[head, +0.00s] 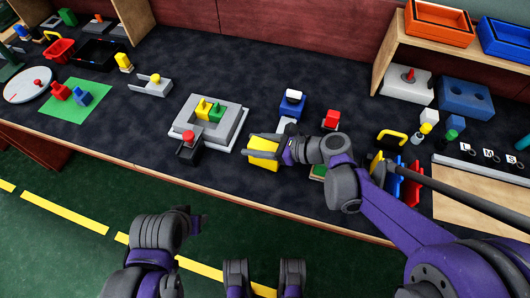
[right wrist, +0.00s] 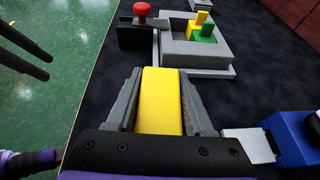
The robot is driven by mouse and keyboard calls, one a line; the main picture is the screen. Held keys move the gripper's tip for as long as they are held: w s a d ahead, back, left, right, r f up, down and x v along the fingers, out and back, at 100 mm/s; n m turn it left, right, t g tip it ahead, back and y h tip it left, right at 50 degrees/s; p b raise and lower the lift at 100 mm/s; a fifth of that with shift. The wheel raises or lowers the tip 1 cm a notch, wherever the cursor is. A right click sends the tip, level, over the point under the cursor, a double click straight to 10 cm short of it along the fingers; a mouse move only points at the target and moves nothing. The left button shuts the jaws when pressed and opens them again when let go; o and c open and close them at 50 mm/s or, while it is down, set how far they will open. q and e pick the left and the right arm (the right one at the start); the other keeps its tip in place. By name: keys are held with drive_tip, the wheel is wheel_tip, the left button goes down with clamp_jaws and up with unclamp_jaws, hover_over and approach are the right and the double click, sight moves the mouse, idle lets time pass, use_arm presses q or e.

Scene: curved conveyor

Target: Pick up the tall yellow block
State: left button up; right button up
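The tall yellow block (head: 263,146) is near the front edge of the dark table. In the right wrist view the yellow block (right wrist: 160,100) lies between the two grey fingers of my right gripper (right wrist: 160,85). The fingers appear to press on both its sides, with no clear gap. In the head view my right gripper (head: 268,148) comes from the right and partly hides the block; whether the block touches the table is unclear. My left gripper (head: 197,222) is empty, off the table's front edge; its dark, parted fingers (right wrist: 24,52) show in the right wrist view.
A grey square fixture (head: 233,136) with yellow and green pieces and a red-button box (head: 187,150) stand just left of the block. A blue block with a white top (head: 292,103) is behind. Red and blue racks (head: 411,187) stand to the right.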

clamp_jaws()
drive_tip(key=shift+r, duration=0.1)
